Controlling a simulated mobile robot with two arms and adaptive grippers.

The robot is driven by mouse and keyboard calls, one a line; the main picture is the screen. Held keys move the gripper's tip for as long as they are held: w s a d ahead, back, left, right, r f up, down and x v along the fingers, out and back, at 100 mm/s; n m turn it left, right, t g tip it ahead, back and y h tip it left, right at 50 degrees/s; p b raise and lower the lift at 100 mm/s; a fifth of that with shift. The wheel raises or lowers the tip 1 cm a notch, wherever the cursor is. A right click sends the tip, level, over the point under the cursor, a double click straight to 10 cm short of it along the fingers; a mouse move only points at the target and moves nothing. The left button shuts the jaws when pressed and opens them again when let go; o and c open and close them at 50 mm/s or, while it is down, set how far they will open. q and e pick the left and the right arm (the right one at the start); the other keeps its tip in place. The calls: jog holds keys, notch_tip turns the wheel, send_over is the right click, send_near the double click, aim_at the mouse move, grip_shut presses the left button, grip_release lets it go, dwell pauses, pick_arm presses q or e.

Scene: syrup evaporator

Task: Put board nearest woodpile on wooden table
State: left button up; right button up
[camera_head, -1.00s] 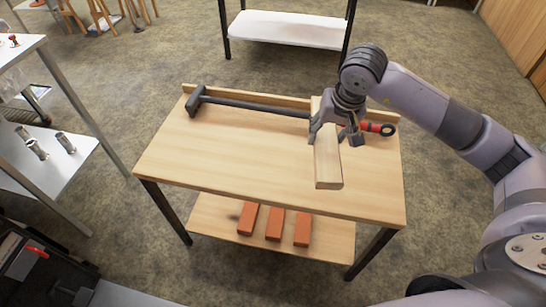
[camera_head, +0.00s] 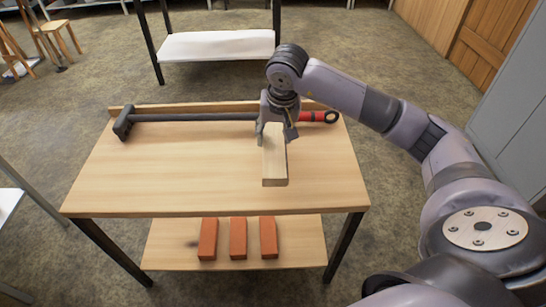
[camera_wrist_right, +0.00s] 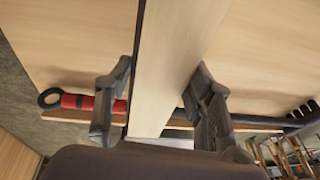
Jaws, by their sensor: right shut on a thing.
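The board (camera_head: 274,165) is a pale wooden plank over the right half of the wooden table (camera_head: 170,180), its near end pointing at the table's front edge. My right gripper (camera_head: 275,130) is shut on the board from above, near its far end. In the right wrist view, the board (camera_wrist_right: 172,55) runs between the two fingers of the right gripper (camera_wrist_right: 160,100). I cannot tell whether the board touches the tabletop. My left gripper is out of view. No woodpile can be made out.
A long-handled hammer (camera_head: 195,117) with a red grip lies along the table's back edge, passing behind the gripper. Several orange bricks (camera_head: 238,238) lie on the lower shelf. A white-shelved rack (camera_head: 217,46) stands behind. The tabletop's left and front are clear.

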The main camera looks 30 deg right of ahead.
notch_tip(320, 180, down, 4)
jog(key=shift+r, duration=0.15)
notch_tip(320, 180, down, 4)
jog(key=shift+r+b, duration=0.2)
jog(key=shift+b, duration=0.3)
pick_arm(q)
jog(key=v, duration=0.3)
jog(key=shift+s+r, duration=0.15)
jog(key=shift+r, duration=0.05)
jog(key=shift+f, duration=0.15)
pick_arm(e)
jog(key=o, duration=1.5)
